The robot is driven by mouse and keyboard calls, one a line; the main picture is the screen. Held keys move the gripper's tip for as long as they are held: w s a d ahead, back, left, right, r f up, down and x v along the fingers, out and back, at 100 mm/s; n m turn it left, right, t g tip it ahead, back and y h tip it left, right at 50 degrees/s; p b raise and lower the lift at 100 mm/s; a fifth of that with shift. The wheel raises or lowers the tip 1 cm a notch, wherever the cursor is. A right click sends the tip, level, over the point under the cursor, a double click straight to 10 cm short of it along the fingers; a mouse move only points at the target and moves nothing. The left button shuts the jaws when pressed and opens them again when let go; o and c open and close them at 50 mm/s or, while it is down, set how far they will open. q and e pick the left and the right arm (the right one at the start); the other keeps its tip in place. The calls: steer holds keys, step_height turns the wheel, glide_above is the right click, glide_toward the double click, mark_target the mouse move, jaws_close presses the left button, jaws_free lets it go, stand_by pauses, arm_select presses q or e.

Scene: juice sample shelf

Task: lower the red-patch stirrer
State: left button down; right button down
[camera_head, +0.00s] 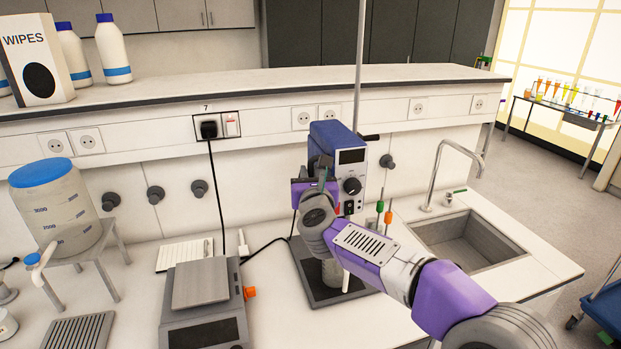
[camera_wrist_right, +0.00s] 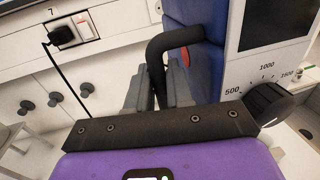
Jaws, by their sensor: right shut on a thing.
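The overhead stirrer (camera_head: 339,137), with a blue top, a dark display and a black knob, sits on a tall metal rod. In the right wrist view its blue side (camera_wrist_right: 195,65) is close up, with a dial marked 500 to 1500. A bent black handle (camera_wrist_right: 176,38) sticks out from that side. My right gripper (camera_head: 322,172) is at the stirrer's front left, and its fingers (camera_wrist_right: 158,88) are shut on the handle. My right arm hides much of the stirrer's lower part. A glass vessel (camera_head: 331,272) stands below it, partly hidden. My left gripper is out of view.
The dark stand base (camera_head: 311,286) rests on the bench. A balance (camera_head: 202,284) stands left of it, and a sink (camera_head: 468,243) is to the right. A large blue-lidded container (camera_head: 55,205) stands at far left. A black cable (camera_head: 219,205) hangs from the wall socket.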

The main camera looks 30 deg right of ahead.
steer(key=shift+f+b, duration=0.6)
steer(key=shift+f, duration=0.35)
steer(key=c, duration=1.2)
jaws_free()
steer(key=shift+r, duration=0.2)
steer(key=shift+s, duration=0.1)
steer(key=shift+s+a, duration=0.15)
steer(key=shift+s, duration=0.05)
steer(key=v, duration=0.7)
steer(key=shift+b, duration=0.35)
